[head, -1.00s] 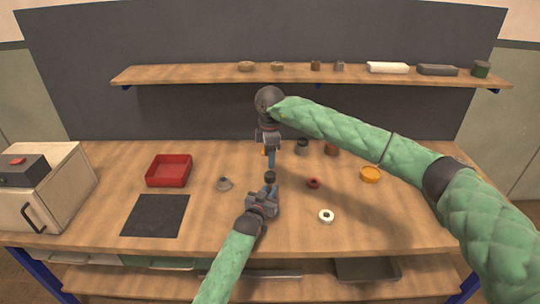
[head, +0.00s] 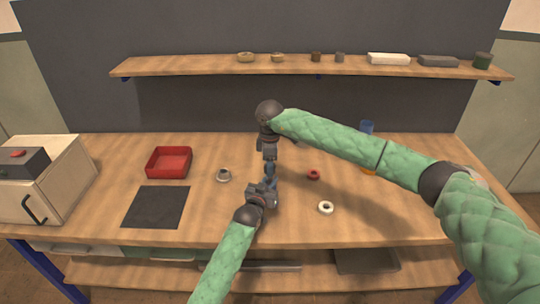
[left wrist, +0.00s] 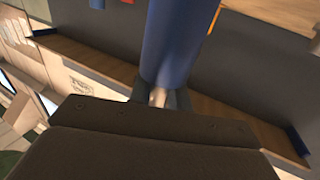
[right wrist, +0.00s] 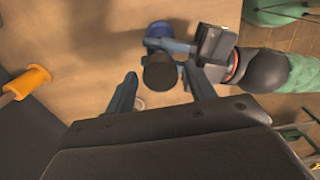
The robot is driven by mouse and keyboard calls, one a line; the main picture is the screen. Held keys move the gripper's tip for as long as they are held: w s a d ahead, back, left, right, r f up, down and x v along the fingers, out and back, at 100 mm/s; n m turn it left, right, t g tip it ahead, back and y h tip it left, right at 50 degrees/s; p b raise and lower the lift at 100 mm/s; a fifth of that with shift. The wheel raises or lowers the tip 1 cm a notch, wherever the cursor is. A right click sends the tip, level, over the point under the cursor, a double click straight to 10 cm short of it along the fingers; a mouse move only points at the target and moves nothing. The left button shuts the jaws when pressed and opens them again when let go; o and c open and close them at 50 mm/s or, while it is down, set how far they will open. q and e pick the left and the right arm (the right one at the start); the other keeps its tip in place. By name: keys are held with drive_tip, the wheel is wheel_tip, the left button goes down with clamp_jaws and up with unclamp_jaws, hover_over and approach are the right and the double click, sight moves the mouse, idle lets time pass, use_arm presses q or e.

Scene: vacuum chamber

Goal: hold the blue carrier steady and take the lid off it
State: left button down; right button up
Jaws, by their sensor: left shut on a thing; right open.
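The blue carrier is a blue cylinder (left wrist: 180,40) and fills the upper middle of the left wrist view. My left gripper (head: 266,190) is shut on it, above the middle of the bench. The dark round lid (right wrist: 160,72) shows in the right wrist view, with a blue part of the carrier (right wrist: 158,31) beyond it. My right gripper (head: 270,170) is directly above the left one, pointing down. Its open fingers stand on either side of the lid in the right wrist view; contact cannot be told. The head view mostly hides the lid.
A red tray (head: 151,165), a black mat (head: 156,207) and a grey ring-like part (head: 223,174) lie left. A red ring (head: 313,174) and a white ring (head: 326,207) lie right. A blue object (head: 367,127) shows behind my right arm. The shelf (head: 200,70) holds several parts.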

drive_tip(key=shift+f, duration=0.4)
